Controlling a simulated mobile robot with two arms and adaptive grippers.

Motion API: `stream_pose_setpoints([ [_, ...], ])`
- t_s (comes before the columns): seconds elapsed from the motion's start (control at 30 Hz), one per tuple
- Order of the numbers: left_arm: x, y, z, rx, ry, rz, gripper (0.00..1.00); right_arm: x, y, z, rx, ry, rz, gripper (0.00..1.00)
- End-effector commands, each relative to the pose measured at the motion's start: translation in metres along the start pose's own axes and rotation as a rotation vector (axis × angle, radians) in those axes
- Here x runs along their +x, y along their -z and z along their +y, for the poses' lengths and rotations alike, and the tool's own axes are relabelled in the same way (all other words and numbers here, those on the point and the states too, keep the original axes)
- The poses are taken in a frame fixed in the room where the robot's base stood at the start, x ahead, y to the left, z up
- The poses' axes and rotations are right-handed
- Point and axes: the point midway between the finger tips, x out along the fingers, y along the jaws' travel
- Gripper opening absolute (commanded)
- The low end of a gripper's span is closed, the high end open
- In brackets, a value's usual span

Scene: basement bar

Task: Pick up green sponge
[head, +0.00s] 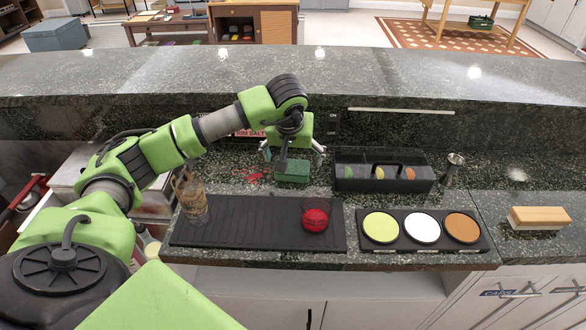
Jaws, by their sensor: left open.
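The green sponge (293,171) is a small dark green block on the stone counter, behind the black bar mat (263,233). My left gripper (294,156) comes down from above and is open, with its fingers spread to either side just above the sponge. I cannot tell whether anything touches the sponge. My right gripper does not show.
A black caddy (345,184) stands right of the sponge, with a metal jigger (453,165) beside it. Red tongs-like pieces (257,174) lie left. A patterned glass (192,199) and a red item (316,217) are on the mat. A raised ledge (300,78) runs behind.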

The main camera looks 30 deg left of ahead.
Motion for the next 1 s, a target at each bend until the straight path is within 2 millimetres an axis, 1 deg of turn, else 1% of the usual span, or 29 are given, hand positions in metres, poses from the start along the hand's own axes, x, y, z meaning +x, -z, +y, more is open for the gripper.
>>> stream_pose_setpoints([
  [0.03,0.003,0.000,-0.001,0.000,0.000,-0.002,0.85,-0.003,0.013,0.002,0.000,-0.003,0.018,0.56],
  [0.1,0.010,0.001,-0.003,-0.001,0.002,-0.005,0.85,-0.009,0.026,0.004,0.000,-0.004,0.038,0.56],
  [0.2,0.026,0.002,-0.004,-0.001,0.002,-0.007,0.85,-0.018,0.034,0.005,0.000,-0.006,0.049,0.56],
  [0.3,0.041,0.002,-0.005,-0.001,0.001,-0.005,0.85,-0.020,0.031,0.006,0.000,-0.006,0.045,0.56],
  [0.4,0.049,0.002,-0.004,0.000,0.000,-0.002,0.85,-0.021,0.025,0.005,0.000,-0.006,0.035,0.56],
  [0.63,0.052,0.002,-0.005,0.001,0.000,-0.001,0.85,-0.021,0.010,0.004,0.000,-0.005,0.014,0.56],
  [0.67,0.051,0.002,-0.005,0.001,0.000,-0.001,0.83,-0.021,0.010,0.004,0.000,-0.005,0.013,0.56],
  [0.7,0.051,0.003,-0.005,0.001,0.000,0.000,0.75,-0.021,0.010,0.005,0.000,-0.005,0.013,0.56],
  [0.8,0.051,0.003,-0.005,0.000,0.000,0.000,0.58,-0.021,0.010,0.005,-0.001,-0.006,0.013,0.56],
  [1.0,0.051,0.003,-0.005,0.000,0.000,0.000,0.58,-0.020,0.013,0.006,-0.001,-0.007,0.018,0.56],
])
